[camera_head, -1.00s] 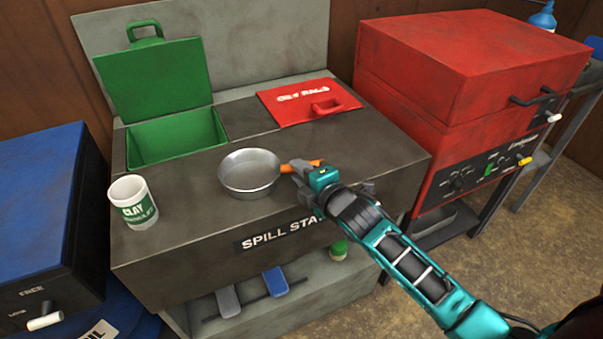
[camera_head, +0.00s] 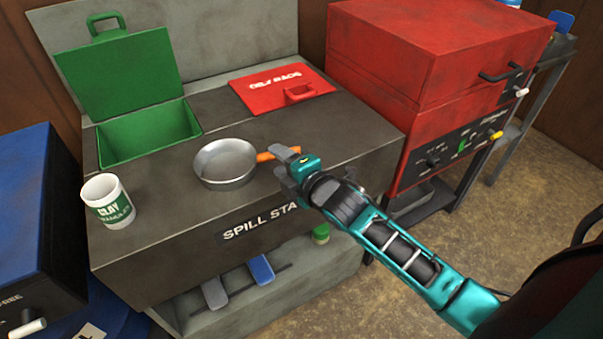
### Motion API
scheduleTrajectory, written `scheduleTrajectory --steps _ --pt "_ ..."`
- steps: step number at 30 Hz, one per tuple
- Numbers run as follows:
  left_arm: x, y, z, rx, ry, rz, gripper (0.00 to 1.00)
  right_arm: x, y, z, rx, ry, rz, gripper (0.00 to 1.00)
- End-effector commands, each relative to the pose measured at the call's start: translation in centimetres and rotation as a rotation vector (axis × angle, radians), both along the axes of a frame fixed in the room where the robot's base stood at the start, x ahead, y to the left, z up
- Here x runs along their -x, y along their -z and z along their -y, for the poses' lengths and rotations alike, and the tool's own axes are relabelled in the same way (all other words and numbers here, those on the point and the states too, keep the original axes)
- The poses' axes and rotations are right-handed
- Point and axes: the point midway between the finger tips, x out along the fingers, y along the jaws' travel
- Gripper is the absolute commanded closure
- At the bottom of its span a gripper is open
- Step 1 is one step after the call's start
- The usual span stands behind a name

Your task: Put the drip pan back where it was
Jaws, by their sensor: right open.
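The drip pan (camera_head: 224,165) is a round grey metal pan with an orange handle (camera_head: 279,153). It sits on the dark top of the spill station (camera_head: 180,215), its handle pointing right. My right gripper (camera_head: 284,168) is open at the front edge of the top, just beside the handle. Its fingers appear clear of the handle, and nothing shows between them. My left gripper is out of view.
A white clay cup (camera_head: 108,201) stands left of the pan. Behind are an open green bin (camera_head: 150,132) and a closed red lid (camera_head: 283,87). A red cabinet (camera_head: 430,60) stands right. Below, a shelf holds scoops (camera_head: 261,269) and a green-lidded jar (camera_head: 320,234).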

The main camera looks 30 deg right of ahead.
Motion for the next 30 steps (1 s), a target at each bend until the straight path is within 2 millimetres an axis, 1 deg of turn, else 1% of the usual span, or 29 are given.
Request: scheduleTrajectory --steps 1,6,12,15,20,23,25,26,30 --pt "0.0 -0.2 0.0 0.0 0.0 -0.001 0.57 1.0 -0.3 0.1 0.002 -0.001 -0.003 0.52" --pt "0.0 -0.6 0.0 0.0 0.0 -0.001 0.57 4.3 -1.1 0.6 0.002 -0.001 -0.002 0.52" --pt "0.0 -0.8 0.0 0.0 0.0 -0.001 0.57 7.6 -1.8 1.1 0.001 0.0 -0.001 0.52" --pt "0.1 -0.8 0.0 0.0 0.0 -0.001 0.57 8.7 -2.0 1.3 -0.001 -0.001 -0.001 0.52" --pt "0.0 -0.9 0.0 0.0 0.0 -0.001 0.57 9.6 -2.2 1.4 -0.005 0.001 -0.002 0.52" --pt "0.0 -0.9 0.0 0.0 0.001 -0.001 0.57 10.3 -1.2 1.2 -0.083 0.023 -0.037 0.52" --pt "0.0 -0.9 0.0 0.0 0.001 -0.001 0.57 11.1 0.4 0.9 -0.212 0.061 -0.094 0.52" --pt "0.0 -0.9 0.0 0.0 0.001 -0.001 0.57 11.6 1.4 0.7 -0.284 0.084 -0.127 0.52" --pt "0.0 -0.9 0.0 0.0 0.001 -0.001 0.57 14.6 6.1 -0.8 -0.687 0.237 -0.297 0.52"
